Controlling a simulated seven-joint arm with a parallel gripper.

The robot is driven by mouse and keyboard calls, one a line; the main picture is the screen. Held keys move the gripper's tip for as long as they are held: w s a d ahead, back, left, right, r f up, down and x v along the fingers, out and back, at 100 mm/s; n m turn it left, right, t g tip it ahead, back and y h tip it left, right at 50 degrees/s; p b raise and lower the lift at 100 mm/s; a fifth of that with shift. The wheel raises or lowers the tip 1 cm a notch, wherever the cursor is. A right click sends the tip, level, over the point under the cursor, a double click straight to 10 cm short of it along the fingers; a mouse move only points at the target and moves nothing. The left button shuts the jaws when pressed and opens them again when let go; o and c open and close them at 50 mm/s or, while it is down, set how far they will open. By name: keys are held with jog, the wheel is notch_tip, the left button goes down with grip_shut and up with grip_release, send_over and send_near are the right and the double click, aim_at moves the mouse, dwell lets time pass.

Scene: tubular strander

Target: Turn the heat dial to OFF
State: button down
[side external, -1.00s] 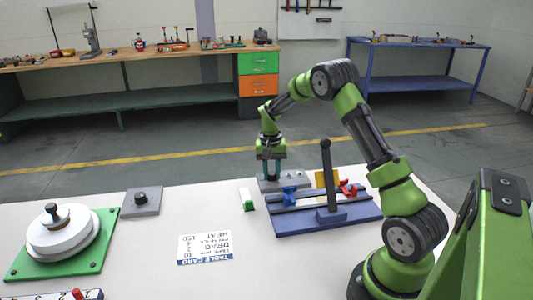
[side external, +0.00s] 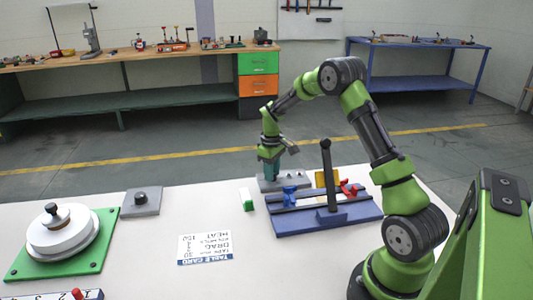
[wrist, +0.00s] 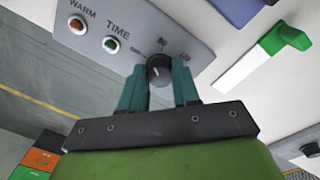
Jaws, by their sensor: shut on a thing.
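The heat dial (wrist: 158,68) is a black round knob with a light pointer mark, on a grey panel (wrist: 112,22) with tick marks around it. In the wrist view my gripper (wrist: 158,80) has one teal finger on each side of the knob and is shut on it. The setting that the mark points to cannot be read. The side view shows my gripper (side external: 269,172) pointing down at the grey panel (side external: 297,181) near the table's far edge, with the dial hidden by the fingers.
The panel carries a red lamp (wrist: 77,25) by WARM and a green lamp (wrist: 110,44) by TIME. A blue fixture (side external: 300,222) with an upright black lever stands close by on the right. A green-and-white piece (side external: 246,199) and a table card (side external: 205,247) lie nearby.

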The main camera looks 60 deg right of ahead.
jog(key=n, duration=0.6)
jog(key=shift+r+n, duration=0.1)
jog(key=shift+n, duration=0.2)
dwell(0.5)
jog(key=c, duration=0.8)
grip_release()
jog(key=r, duration=1.6)
jog(key=shift+s+a+r, duration=0.2)
jog(key=shift+r, duration=0.2)
